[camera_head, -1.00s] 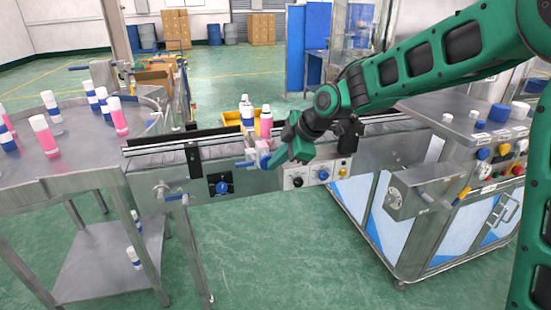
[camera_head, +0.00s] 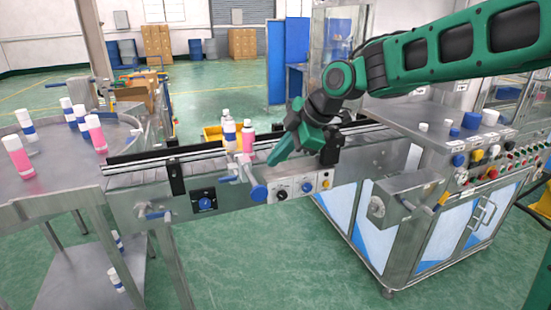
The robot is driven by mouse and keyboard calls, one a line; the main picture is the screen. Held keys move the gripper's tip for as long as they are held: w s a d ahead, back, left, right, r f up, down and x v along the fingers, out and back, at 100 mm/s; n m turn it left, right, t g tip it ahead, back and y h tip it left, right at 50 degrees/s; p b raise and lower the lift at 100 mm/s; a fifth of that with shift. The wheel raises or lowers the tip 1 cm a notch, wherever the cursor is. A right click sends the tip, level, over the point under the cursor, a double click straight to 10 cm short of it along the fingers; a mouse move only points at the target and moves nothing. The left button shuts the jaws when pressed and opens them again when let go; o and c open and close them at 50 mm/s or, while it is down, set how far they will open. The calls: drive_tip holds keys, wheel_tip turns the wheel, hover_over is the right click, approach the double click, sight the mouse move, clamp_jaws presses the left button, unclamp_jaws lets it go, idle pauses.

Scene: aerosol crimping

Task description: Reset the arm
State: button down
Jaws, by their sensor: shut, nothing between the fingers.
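My green and black arm reaches in from the upper right. My gripper (camera_head: 274,160) points down and to the left, just above the front edge of the conveyor (camera_head: 130,182). Its fingers are together with nothing between them. A pink can (camera_head: 248,138) and a blue and white can (camera_head: 230,132) stand on or behind the conveyor, just left of my gripper and apart from it. A blue round knob (camera_head: 259,193) on the conveyor front is below the fingertips.
A round steel table (camera_head: 60,178) with several pink and blue-banded cans stands at the left. A steel machine cabinet (camera_head: 405,235) with buttons and a jutting metal box (camera_head: 405,196) stands at the right. Green floor (camera_head: 270,265) in front is clear.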

drive_tip(key=s+d+f+m+h, duration=0.2)
drive_tip(key=s+d+m, duration=0.15)
drive_tip(key=d, duration=0.45)
drive_tip(key=s+d+f+m+h, duration=0.1)
drive_tip(key=s+d+m, duration=0.3)
drive_tip(key=d, duration=0.5)
drive_tip(key=s+d+f+m+h, duration=0.25)
drive_tip(key=d+m, duration=0.25)
drive_tip(key=d, duration=0.3)
drive_tip(key=s+d+f+m+g, duration=0.2)
drive_tip(key=s+d+m, duration=0.4)
drive_tip(key=s, duration=0.6)
drive_tip(key=s+d+f+m+g, duration=0.2)
drive_tip(key=s+d+m, duration=0.4)
drive_tip(key=s, duration=0.6)
drive_tip(key=shift+d+f+m, duration=0.25)
drive_tip(key=shift+f+m, duration=0.35)
drive_tip(key=shift+m, duration=0.55)
drive_tip(key=shift+h, duration=0.25)
drive_tip(key=shift+w+f, duration=0.25)
drive_tip(key=shift+w, duration=0.35)
